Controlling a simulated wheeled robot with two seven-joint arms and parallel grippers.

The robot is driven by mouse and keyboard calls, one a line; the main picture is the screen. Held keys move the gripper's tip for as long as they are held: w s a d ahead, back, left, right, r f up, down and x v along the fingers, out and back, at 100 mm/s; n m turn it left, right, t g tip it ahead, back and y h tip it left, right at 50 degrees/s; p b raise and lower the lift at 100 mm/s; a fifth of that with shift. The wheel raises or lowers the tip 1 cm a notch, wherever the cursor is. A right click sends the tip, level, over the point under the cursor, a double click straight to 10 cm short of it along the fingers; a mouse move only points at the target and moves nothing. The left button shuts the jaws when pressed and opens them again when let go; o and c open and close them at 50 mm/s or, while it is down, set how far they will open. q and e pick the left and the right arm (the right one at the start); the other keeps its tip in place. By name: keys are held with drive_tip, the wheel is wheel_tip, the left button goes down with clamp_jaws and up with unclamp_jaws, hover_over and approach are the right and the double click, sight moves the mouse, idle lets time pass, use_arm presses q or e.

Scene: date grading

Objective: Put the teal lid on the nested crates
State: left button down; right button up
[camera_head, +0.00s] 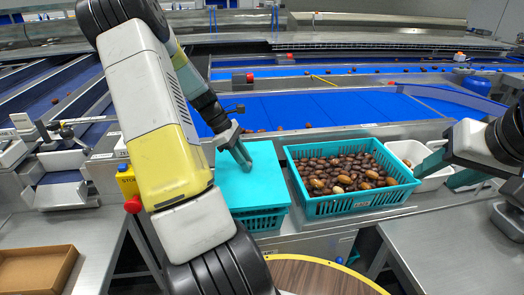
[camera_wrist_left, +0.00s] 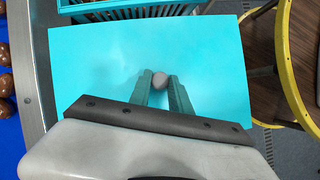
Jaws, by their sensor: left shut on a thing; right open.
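The teal lid (camera_head: 255,178) is a flat sheet lying over the top of the teal nested crates (camera_head: 262,220) left of centre in the head view. In the left wrist view the lid (camera_wrist_left: 100,65) fills the middle, with a slatted teal crate wall (camera_wrist_left: 125,12) beyond its far edge. My left gripper (camera_head: 243,158) is over the lid, shut on the lid's small grey round knob (camera_wrist_left: 160,81). Whether the lid rests fully on the crate rim cannot be told. My right gripper (camera_head: 452,172) is open and empty at the right, by the white bins.
A teal crate full of brown dates (camera_head: 350,203) stands right of the lid. White bins (camera_head: 415,152) stand behind it to the right. Blue conveyor belts (camera_head: 320,108) run behind. A brown tray (camera_head: 35,272) lies at lower left. The steel table at lower right (camera_head: 450,255) is clear.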

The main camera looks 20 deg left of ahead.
use_arm(q)
drive_tip(key=shift+f, duration=0.4)
idle(0.5)
drive_tip(key=c, duration=1.1)
unclamp_jaws()
drive_tip(key=o, duration=0.4)
drive_tip(key=shift+r, duration=3.5)
